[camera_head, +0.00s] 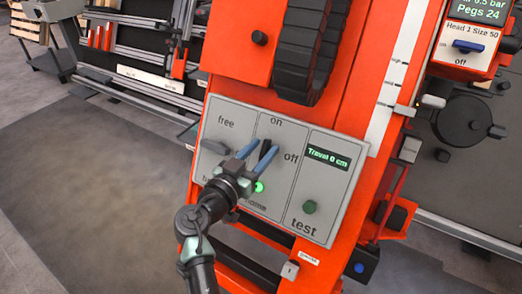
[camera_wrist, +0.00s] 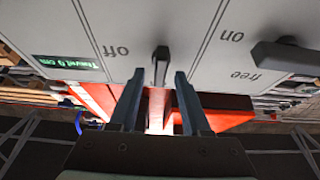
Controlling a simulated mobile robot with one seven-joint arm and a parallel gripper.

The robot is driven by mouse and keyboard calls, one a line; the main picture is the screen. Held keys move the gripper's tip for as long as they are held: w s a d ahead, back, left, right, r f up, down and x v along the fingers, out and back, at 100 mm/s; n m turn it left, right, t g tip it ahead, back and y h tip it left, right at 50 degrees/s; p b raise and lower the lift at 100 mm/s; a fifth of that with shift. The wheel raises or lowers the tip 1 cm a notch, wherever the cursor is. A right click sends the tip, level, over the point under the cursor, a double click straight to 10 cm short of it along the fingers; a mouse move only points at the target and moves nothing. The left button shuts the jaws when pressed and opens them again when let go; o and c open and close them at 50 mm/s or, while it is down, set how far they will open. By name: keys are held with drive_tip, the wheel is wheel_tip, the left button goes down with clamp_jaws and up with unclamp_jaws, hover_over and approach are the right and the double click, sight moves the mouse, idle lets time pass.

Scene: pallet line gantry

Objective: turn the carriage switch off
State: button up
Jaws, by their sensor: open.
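The carriage switch (camera_head: 266,147) is a small dark lever on the grey control panel, in the middle section marked "on" and "off". In the wrist view the picture is upside down, and the switch (camera_wrist: 161,62) stands between the "off" and "on" labels. My gripper (camera_head: 255,151) is open, its two bluish fingers reaching toward the panel at the switch. In the wrist view my gripper (camera_wrist: 160,76) has one fingertip on each side of the lever, with gaps showing. I cannot tell whether it touches. The fingers partly hide the lever's base in the head view.
A grey free/brake knob (camera_head: 214,147) sits left of the switch. A lit green lamp (camera_head: 259,187) is below it. The green test button (camera_head: 309,207) and the "Travel 0 cm" display (camera_head: 327,151) are to the right. A blue-handled switch (camera_head: 468,46) is at upper right.

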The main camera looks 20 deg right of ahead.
clamp_jaws()
